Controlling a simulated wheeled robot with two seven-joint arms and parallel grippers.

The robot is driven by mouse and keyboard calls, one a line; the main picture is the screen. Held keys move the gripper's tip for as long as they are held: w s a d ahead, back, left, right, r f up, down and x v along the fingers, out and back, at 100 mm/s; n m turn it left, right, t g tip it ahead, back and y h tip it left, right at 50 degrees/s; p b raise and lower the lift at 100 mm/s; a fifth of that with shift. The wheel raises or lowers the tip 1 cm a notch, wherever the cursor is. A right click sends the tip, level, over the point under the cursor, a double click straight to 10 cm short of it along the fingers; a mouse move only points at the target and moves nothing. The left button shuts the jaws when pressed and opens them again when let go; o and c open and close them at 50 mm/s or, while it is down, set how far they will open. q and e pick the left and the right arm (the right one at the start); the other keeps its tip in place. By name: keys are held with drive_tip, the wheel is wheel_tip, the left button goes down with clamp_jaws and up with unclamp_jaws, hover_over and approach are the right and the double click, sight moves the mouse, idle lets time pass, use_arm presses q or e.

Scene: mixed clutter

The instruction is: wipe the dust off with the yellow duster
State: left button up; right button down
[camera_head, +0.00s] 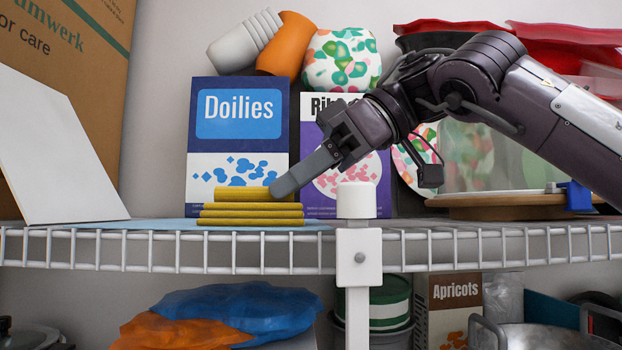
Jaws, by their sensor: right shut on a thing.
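The yellow duster (250,213) is a folded cloth in several flat layers. It lies on the wire shelf (290,237) in front of the Doilies box (238,140). My right gripper (277,189) comes in from the right, pointing down and left. Its grey fingers are shut on the duster at the right end of the top layer. The far finger is mostly hidden behind the near one. I cannot make out any dust on the shelf. My left gripper is not in view.
A white panel (50,160) leans at the left against a cardboard box (85,70). A purple box (310,190) stands behind my gripper. A white post (357,250) rises at the shelf's front edge.

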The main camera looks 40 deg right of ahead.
sight(221, 186)
drive_tip(key=shift+w+a, duration=0.8)
drive_tip(key=shift+a, duration=0.35)
drive_tip(key=shift+w+a, duration=0.85)
drive_tip(key=shift+a, duration=0.3)
drive_tip(key=shift+w+a, duration=0.8)
drive_tip(key=shift+a, duration=0.35)
drive_tip(key=shift+s+d, duration=0.1)
